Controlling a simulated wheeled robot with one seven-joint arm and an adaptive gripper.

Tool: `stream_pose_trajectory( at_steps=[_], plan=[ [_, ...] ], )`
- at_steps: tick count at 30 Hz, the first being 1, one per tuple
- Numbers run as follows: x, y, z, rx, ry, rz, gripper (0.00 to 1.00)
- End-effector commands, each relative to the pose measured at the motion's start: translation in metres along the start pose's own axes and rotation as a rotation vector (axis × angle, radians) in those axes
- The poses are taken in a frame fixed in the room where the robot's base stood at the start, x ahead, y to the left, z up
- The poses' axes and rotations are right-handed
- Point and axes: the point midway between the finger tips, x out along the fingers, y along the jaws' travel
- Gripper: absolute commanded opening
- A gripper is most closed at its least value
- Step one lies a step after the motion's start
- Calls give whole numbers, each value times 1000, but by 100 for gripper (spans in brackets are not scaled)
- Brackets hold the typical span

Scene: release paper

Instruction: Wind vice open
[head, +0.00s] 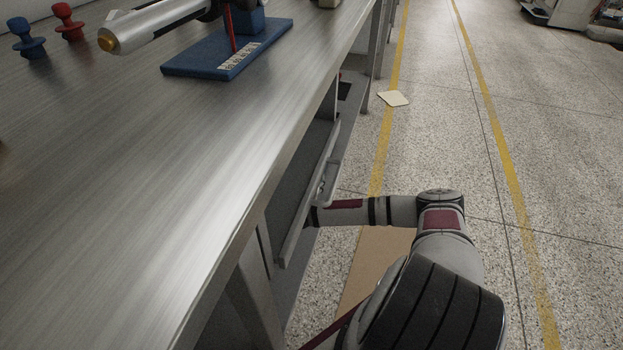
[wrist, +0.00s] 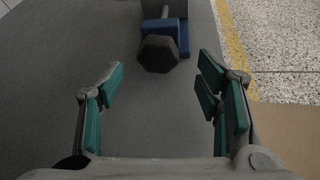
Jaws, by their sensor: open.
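In the wrist view a small blue block, which looks like the vice (wrist: 183,38), lies ahead near the top. A dark hexagonal knob (wrist: 158,54) faces me in front of it, with a grey shaft behind. My gripper (wrist: 160,95) is open and empty, with green pads on both sides. The knob is ahead of the fingertips, roughly centred between them, and nothing touches it. In the head view my gripper and the vice are hidden below the bench top; my arm reaches in under its edge.
The metal bench (head: 190,190) fills the left of the head view. A blue labelled stand (head: 227,58) with a silver cylinder (head: 150,27) is on top. A grey bar (head: 310,195) runs along the lower opening. The aisle floor (head: 560,150) is open at right.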

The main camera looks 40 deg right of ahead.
Motion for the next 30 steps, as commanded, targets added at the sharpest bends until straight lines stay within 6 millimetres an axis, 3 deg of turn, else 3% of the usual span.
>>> stream_pose_trajectory(
  at_steps=[3, 9, 21, 27, 30],
  plan=[
    [22, -1, -2, 0, 0, -2, 59],
    [43, 0, -1, -2, 0, 1, 59],
    [49, 0, 0, -1, 1, 0, 59],
    [49, 0, 0, -1, 1, 0, 14],
    [49, 0, 0, -1, 0, 0, 11]
  ],
)
